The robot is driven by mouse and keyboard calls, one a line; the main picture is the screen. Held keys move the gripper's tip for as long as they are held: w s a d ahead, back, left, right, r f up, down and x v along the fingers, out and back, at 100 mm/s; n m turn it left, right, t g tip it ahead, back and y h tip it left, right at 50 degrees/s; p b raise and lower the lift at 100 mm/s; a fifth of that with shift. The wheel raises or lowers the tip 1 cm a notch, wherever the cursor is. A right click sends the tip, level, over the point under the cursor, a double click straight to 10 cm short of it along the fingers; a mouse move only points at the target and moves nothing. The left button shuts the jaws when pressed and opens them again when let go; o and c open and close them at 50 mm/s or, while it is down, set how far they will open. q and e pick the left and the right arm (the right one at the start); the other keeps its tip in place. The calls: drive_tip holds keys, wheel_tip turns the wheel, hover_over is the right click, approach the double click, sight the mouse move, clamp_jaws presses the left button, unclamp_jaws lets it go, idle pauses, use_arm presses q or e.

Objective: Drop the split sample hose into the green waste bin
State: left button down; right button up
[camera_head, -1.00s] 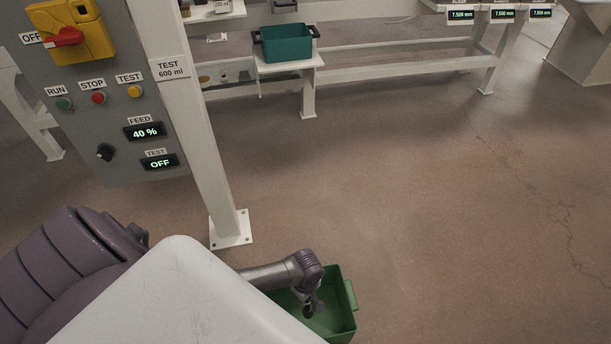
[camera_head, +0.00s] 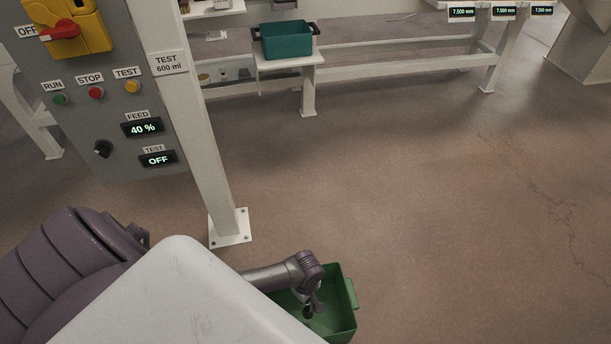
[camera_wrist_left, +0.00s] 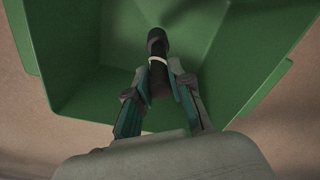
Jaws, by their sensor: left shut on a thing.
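The green waste bin (camera_head: 338,312) stands on the floor at the bottom of the head view, partly hidden by my own arm and body. In the left wrist view the bin (camera_wrist_left: 80,70) fills most of the picture. My left gripper (camera_wrist_left: 160,85) is over the open bin, shut on the split sample hose (camera_wrist_left: 157,45). The hose is a short dark piece with a pale band around it, and it points down into the bin. In the head view the left gripper (camera_head: 310,305) shows small over the bin. The right gripper is in no view.
A grey control panel (camera_head: 110,125) on a white post (camera_head: 210,150) stands at the left. A teal crate (camera_head: 287,42) sits on a low white shelf (camera_head: 290,62) at the back. The brown floor to the right of the bin is clear.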

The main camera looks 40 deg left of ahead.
use_arm(q)
drive_tip(key=c, duration=1)
unclamp_jaws()
drive_tip(key=shift+o, duration=0.2)
drive_tip(key=shift+r, duration=0.1)
wheel_tip(320, 180, up, 12)
